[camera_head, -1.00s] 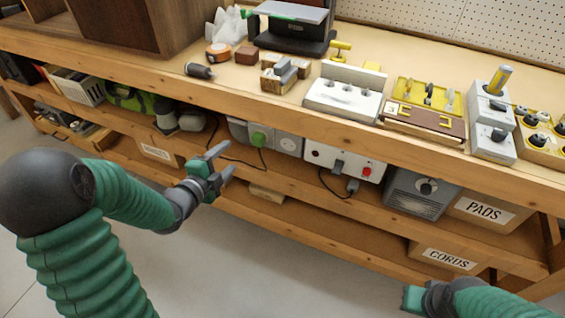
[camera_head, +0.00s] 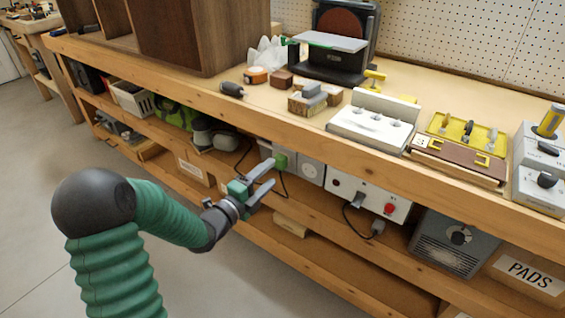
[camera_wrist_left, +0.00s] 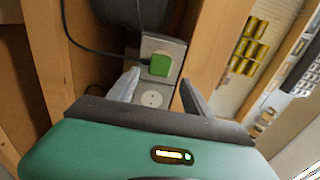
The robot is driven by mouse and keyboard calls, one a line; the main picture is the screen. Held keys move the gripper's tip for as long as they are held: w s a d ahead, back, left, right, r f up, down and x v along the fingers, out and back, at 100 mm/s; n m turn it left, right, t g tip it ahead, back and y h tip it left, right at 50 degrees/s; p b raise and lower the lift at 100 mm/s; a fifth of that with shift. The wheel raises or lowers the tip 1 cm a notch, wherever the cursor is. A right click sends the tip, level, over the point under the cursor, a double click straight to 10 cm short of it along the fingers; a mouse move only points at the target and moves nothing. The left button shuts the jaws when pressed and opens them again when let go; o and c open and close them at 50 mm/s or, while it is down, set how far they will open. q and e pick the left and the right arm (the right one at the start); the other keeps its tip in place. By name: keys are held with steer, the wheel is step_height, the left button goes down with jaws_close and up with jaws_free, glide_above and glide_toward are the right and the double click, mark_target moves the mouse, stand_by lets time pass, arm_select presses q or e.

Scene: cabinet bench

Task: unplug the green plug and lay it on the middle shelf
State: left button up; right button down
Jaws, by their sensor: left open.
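The green plug (camera_head: 281,161) sits in a grey socket block (camera_head: 311,171) under the bench top, and a dark cord hangs from it. In the left wrist view the green plug (camera_wrist_left: 159,65) is in the upper outlet, beyond the fingertips, and an empty round outlet (camera_wrist_left: 152,99) shows between the fingers. My left gripper (camera_head: 268,180) is open and empty, just in front of the socket block and apart from the plug. It also shows in the left wrist view (camera_wrist_left: 155,92). The middle shelf (camera_head: 325,232) runs below the sockets. My right gripper is out of view.
A white control box (camera_head: 367,195) with a red knob and a grey heater-like box (camera_head: 453,242) stand right of the sockets. A small wood block (camera_head: 290,226) lies lower down. The bench top's front edge (camera_head: 300,133) overhangs the sockets.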

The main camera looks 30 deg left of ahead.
mark_target(277, 166)
arm_select(q)
steer(key=w, duration=0.3)
steer(key=w+b, duration=0.1)
steer(key=shift+w+a+f, duration=0.3)
steer(key=shift+w+d+r, duration=0.2)
steer(key=shift+w+d, duration=0.1)
steer(key=shift+w, duration=0.05)
steer(key=shift+a, duration=0.1)
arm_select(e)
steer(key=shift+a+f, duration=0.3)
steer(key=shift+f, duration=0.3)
arm_select(q)
steer(key=shift+r, duration=0.1)
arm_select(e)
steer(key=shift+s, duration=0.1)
arm_select(q)
steer(key=shift+b, duration=0.35)
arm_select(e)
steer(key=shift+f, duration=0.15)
arm_select(q)
steer(key=shift+a+f, duration=0.1)
steer(key=shift+f, duration=0.1)
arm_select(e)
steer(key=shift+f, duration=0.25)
arm_select(q)
steer(key=shift+f+b, duration=0.2)
steer(key=shift+b, duration=0.3)
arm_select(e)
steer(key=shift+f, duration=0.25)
